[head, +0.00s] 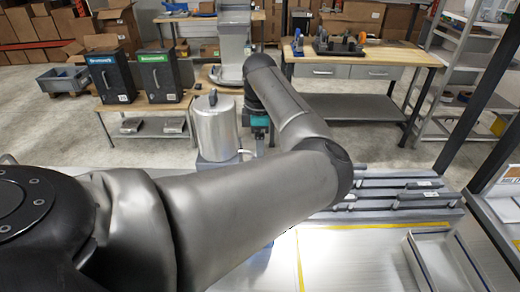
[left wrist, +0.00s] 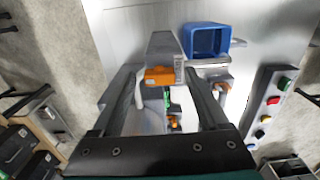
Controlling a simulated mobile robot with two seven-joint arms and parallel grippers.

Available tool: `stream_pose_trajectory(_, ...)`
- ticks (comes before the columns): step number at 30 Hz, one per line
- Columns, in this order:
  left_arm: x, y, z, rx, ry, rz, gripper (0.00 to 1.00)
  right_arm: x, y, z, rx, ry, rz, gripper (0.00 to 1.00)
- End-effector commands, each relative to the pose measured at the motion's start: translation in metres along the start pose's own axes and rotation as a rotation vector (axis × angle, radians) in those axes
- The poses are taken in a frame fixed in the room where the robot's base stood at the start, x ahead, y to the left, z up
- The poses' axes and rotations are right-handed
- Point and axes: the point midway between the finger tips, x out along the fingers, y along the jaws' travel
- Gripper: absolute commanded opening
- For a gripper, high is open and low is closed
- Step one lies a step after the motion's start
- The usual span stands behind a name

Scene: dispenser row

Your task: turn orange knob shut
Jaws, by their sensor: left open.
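In the left wrist view an orange knob (left wrist: 158,76) shows on a grey, box-like dispenser part (left wrist: 161,48), between the far ends of my fingers. My left gripper (left wrist: 160,80) is open, one finger on each side of it in the picture. I cannot tell whether either finger touches it. A smaller orange piece (left wrist: 173,121) shows lower between the fingers, near a green patch, and another (left wrist: 222,87) lies outside the right finger. In the head view my left gripper hangs beside a silver lidded canister (head: 212,123); its fingertips are hidden, and no orange knob is visible there.
A blue open bin (left wrist: 206,40) stands near the dispenser part. A panel with coloured buttons (left wrist: 270,105) is at right. In the head view, two black boxes (head: 109,76) stand on a wooden table behind, and an empty tray (head: 440,232) sits at right.

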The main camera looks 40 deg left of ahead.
Motion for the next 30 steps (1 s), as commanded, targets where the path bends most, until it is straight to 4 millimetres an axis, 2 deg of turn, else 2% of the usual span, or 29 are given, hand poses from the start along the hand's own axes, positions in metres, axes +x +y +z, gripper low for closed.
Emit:
stream_pose_trajectory(5, 0.0000, -0.0001, 0.0002, 0.001, 0.000, 0.000, 0.75, 0.0000, -0.0002, -0.0007, 0.000, 0.001, 0.000, 0.50)
stream_pose_trajectory(25, -0.0004, -0.0002, 0.0001, 0.001, 0.000, -0.001, 0.00, 0.0001, -0.0024, -0.0015, 0.000, 0.003, -0.003, 0.50)
stream_pose_trajectory(30, -0.0006, -0.0002, 0.0001, 0.002, 0.000, -0.001, 0.00, -0.0005, -0.0026, -0.0015, 0.000, 0.002, -0.003, 0.50)
